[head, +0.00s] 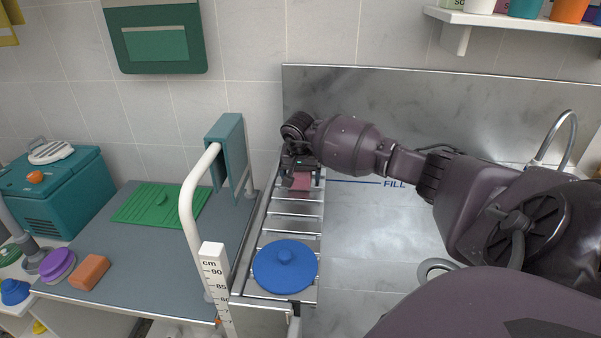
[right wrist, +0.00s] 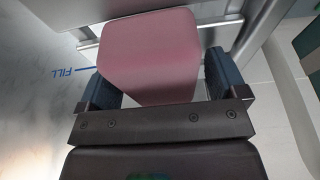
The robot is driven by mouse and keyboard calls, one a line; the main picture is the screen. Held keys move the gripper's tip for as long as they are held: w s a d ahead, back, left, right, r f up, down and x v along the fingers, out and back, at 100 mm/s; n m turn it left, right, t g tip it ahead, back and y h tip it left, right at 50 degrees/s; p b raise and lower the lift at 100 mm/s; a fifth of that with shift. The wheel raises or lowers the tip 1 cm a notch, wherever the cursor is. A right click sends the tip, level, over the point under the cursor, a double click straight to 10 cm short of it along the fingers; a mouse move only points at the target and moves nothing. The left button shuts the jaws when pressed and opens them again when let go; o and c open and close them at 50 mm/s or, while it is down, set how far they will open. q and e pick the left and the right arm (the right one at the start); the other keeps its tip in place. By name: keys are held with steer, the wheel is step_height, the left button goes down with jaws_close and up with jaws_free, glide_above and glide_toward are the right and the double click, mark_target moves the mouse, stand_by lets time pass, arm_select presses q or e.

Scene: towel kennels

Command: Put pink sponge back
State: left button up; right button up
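The pink sponge (head: 300,183) is at the far end of the slatted metal rack (head: 289,208), directly under my right gripper (head: 302,170). In the right wrist view the sponge (right wrist: 150,55) sits between the two blue-padded fingers of the right gripper (right wrist: 162,82), with a finger against each side. The gripper looks shut on it. I cannot tell whether the sponge rests on the slats or hangs just above them. My left gripper is not in view.
A blue round lid (head: 284,266) lies on the near end of the rack. A white rail with a teal panel (head: 227,155) stands left of it. The grey counter holds a green mat (head: 162,204), an orange block (head: 89,272) and a purple disc (head: 57,265). The steel basin is right.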

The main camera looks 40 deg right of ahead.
mark_target(299, 175)
steer(key=shift+r, duration=0.3)
steer(key=p+v, duration=0.1)
steer(key=v, duration=1)
steer(key=shift+r, duration=0.35)
